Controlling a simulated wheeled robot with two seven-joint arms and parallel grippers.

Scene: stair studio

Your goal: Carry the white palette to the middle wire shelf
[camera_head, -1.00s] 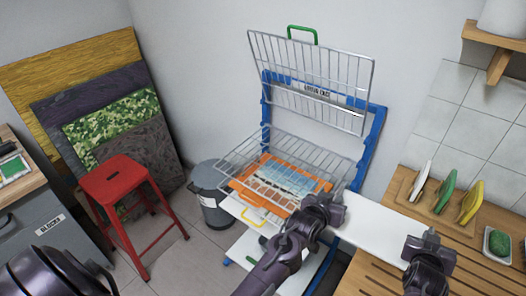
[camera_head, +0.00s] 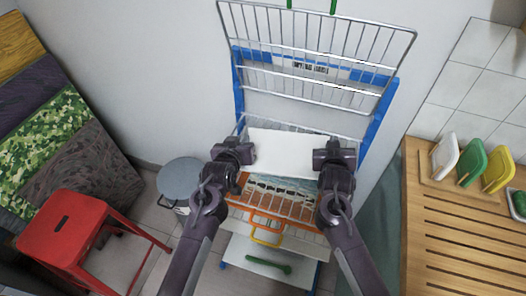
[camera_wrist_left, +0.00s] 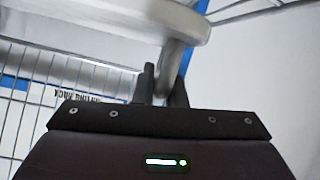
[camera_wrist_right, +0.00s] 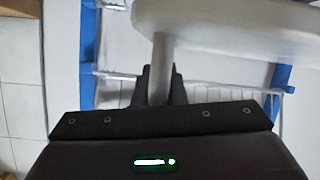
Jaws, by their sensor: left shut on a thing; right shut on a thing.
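The white palette (camera_head: 285,150) is held level between my two grippers in the head view. My left gripper (camera_head: 246,153) is shut at its left end and my right gripper (camera_head: 324,158) at its right end. The palette's pale edge also crosses the top of the left wrist view (camera_wrist_left: 130,15) and the right wrist view (camera_wrist_right: 225,20); each gripper's fingers close around a grey post under it. A wire shelf (camera_head: 352,139) shows partly behind the palette, which hides much of it. I cannot tell whether they touch.
The rack has a blue frame (camera_head: 239,85) and a raised wire shelf (camera_head: 310,48) above. An orange-edged print (camera_head: 283,188) lies below the palette. A red stool (camera_head: 65,228) and grey bin (camera_head: 180,180) stand left. A slatted bench (camera_head: 460,235) is at right.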

